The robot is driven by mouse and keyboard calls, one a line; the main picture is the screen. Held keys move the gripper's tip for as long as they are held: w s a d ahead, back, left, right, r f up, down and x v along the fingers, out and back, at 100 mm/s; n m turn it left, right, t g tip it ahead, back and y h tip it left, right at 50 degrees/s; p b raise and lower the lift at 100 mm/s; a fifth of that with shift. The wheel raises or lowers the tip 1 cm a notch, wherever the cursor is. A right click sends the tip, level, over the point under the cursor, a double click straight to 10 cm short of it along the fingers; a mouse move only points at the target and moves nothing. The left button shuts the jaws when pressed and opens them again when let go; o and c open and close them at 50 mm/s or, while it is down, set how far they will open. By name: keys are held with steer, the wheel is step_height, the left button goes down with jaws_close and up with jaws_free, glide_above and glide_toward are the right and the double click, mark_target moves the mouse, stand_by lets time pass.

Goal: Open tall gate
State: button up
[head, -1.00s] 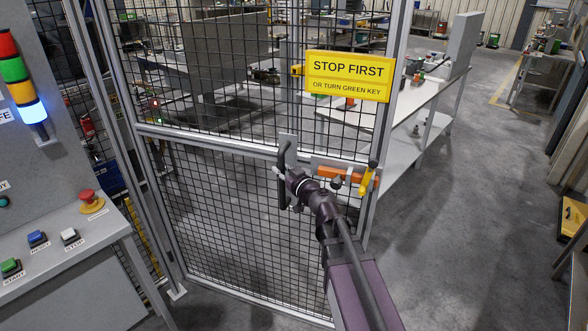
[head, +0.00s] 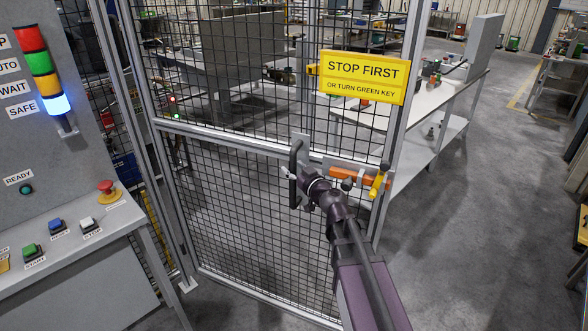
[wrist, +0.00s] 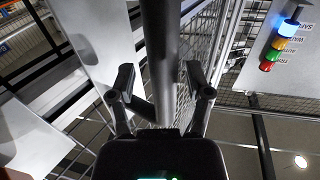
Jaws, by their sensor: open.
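The tall gate (head: 245,148) is a grey-framed panel of black wire mesh, in the middle of the head view. A dark vertical pull handle (head: 294,160) is mounted on a plate near its right side. My gripper (head: 293,190) is at the lower part of the handle. In the wrist view, the handle bar (wrist: 158,40) runs between the spread fingers of my gripper (wrist: 160,84), with visible room on both sides. An orange latch bar (head: 345,173) with a yellow lever (head: 379,184) sits right of the handle. I cannot tell if the gate stands ajar.
A yellow sign (head: 363,77) reading "STOP FIRST" hangs on the gate. A control desk (head: 85,240) with buttons and a red emergency stop (head: 106,188) stands left. The stack light (head: 57,104) glows blue at "SAFE". Open floor (head: 465,235) lies right; a workbench (head: 440,92) stands behind.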

steer(key=shift+s, duration=0.1)
steer(key=v, duration=0.7)
steer(key=shift+d, duration=0.15)
steer(key=shift+s, duration=0.1)
stand_by(0.4)
steer(key=s+a+f+g+h, duration=0.1)
steer(key=s+f+g, duration=0.3)
steer(key=f+g, duration=0.15)
steer(key=s+a+f+g+h, duration=0.1)
steer(key=s+f+g, duration=0.3)
steer(key=f, duration=0.3)
steer(key=s+d+f+m+g+h, duration=0.6)
steer(key=s+d+h, duration=0.1)
steer(key=d, duration=0.3)
steer(key=shift+s+d, duration=0.3)
steer(key=shift+s, duration=0.2)
stand_by(1.1)
